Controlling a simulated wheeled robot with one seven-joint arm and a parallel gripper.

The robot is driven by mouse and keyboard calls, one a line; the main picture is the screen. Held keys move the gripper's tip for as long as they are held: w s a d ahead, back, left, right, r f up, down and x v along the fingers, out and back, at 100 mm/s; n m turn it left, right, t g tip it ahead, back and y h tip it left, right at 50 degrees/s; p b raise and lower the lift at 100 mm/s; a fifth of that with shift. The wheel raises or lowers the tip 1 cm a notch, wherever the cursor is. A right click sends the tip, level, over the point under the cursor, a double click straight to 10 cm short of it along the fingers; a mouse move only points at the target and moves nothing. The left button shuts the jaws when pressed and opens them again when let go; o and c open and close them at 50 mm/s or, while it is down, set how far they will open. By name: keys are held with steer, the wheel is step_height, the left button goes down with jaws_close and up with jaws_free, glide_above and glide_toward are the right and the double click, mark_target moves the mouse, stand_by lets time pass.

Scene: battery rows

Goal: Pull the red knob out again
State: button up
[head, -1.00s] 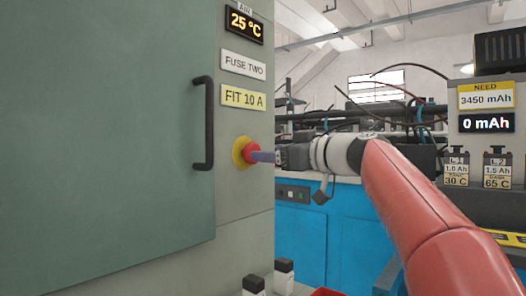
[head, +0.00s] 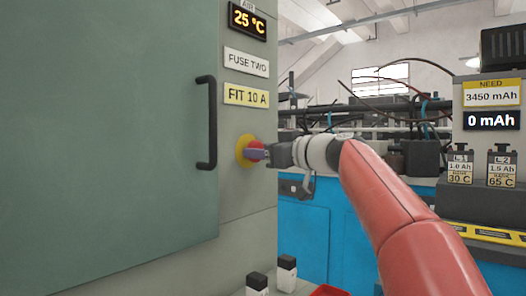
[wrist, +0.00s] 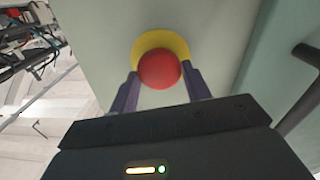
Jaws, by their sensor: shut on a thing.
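The red knob (head: 254,150) sits on a yellow round base (head: 242,151) on the grey cabinet's side face, below the "FIT 10 A" label. My gripper (head: 262,154) reaches it from the right. In the wrist view, the red knob (wrist: 160,69) lies between the two finger tips of my gripper (wrist: 160,80), with the yellow ring (wrist: 160,40) behind it. The fingers are shut on the knob. The knob's stem is hidden.
A dark vertical handle (head: 207,122) stands on the green cabinet door (head: 110,130), left of the knob. At the right are a "0 mAh" display (head: 492,120) and two labelled batteries, L1 (head: 460,165) and L2 (head: 502,167). A blue bench (head: 305,235) stands behind my arm.

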steer(key=c, duration=0.3)
steer(key=shift+b+v, duration=0.85)
steer(key=shift+v, duration=0.1)
steer(key=shift+c, duration=0.2)
steer(key=o, duration=1.4)
steer(key=shift+d, duration=0.15)
steer(key=b+v, duration=0.2)
steer(key=v, duration=0.6)
